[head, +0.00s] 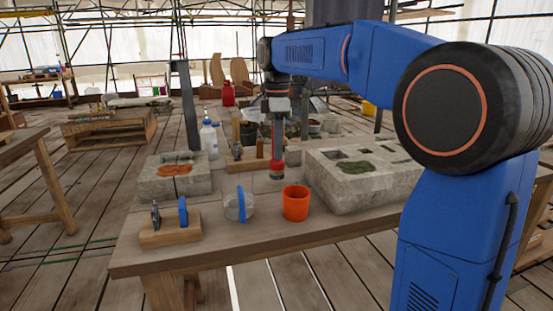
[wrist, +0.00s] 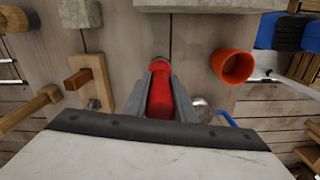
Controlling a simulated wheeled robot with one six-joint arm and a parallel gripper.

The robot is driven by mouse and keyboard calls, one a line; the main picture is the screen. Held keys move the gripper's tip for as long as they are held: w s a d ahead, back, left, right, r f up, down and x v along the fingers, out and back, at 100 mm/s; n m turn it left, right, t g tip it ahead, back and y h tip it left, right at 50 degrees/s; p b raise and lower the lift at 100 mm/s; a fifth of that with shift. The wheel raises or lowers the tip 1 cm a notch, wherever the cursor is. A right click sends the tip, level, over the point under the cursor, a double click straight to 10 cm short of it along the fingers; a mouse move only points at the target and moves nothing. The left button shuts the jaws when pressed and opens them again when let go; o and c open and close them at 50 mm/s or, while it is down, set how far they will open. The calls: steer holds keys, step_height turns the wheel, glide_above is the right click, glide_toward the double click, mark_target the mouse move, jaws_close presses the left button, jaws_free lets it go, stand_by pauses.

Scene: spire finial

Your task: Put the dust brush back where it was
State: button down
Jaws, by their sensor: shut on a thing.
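In the wrist view the brush's red part (wrist: 160,95) lies between the two grey fingers. The head view places it over the table, between the two stone blocks and behind the orange cup (head: 296,203). I cannot tell whether its lower end touches the table. The orange cup also shows right of the fingers in the wrist view (wrist: 232,66).
A wooden holder (head: 170,232) with upright tools stands front left. A clear container with a blue part (head: 238,205) stands left of the cup. Stone blocks stand left (head: 150,185) and right (head: 340,190). A white bottle (head: 208,140) is behind. The front table strip is bare.

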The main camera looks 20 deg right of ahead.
steer(key=shift+f, duration=1.75)
steer(key=shift+d, duration=0.1)
steer(key=c, duration=1.5)
jaws_free()
steer(key=shift+f, duration=0.1)
step_height(320, 180, up, 12)
steer(key=shift+r, duration=0.15)
steer(key=s+d+f+m+t, duration=0.1)
steer(key=s+d+f+m, duration=0.1)
steer(key=s+f+m, duration=0.3)
steer(key=s+d+f+m+t, duration=0.2)
steer(key=s+f+m, duration=0.3)
steer(key=s+f, duration=0.8)
steer(key=s+d+f+m+t, duration=0.1)
steer(key=s+d+f+m, duration=0.2)
steer(key=s+f+m, duration=0.3)
steer(key=shift+s+f+t, duration=0.15)
steer(key=shift+s+f, duration=0.55)
steer(key=shift+s, duration=0.9)
steer(key=shift+s+f+t, duration=0.1)
steer(key=shift+s+f, duration=0.6)
steer(key=shift+s, duration=0.85)
steer(key=shift+s+f+t, duration=0.15)
steer(key=shift+s+f, duration=0.55)
steer(key=shift+s, duration=0.9)
